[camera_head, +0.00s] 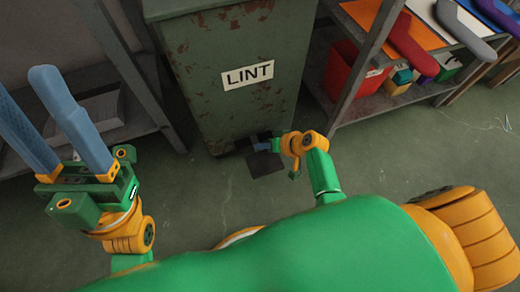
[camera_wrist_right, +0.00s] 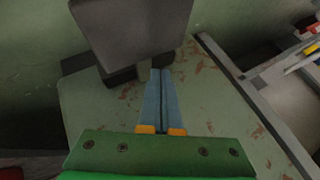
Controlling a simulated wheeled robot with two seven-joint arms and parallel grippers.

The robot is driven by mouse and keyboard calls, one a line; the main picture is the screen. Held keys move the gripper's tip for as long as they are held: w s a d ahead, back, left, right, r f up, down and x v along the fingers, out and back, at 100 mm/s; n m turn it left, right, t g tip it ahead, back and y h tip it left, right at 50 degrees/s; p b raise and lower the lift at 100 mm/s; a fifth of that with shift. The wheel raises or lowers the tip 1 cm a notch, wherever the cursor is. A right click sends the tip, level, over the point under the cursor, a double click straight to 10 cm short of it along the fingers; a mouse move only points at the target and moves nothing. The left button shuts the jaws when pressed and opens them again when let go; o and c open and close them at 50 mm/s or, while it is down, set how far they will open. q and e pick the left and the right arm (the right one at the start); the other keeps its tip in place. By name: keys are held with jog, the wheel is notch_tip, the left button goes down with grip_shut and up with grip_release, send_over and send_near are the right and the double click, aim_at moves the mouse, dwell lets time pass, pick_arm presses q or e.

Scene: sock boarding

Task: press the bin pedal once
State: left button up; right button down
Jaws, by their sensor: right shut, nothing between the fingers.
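The green, rust-marked bin (camera_head: 215,95) with a LINT label stands upright at the back centre of the head view. Its dark pedal (camera_head: 265,163) sticks out low at the front. It shows large and grey in the right wrist view (camera_wrist_right: 130,30). My right gripper (camera_head: 260,147) is close beside the pedal, near the bin's foot. Its two blue fingers (camera_wrist_right: 160,75) are together and empty, with the tips near the pedal's edge. I cannot tell whether they touch it. My left gripper (camera_head: 22,78) is raised at the left, its blue fingers apart and empty.
A grey shelf rack (camera_head: 350,75) stands right of the bin, with a red bin (camera_head: 347,72) and colourful items. Another grey shelf (camera_head: 112,105) stands at the left. The green floor (camera_head: 205,190) in front of the bin is clear.

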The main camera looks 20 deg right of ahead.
jog(key=shift+f, duration=0.1)
jog(key=shift+f, duration=0.3)
jog(key=shift+f+b, duration=0.2)
jog(key=shift+b, duration=0.15)
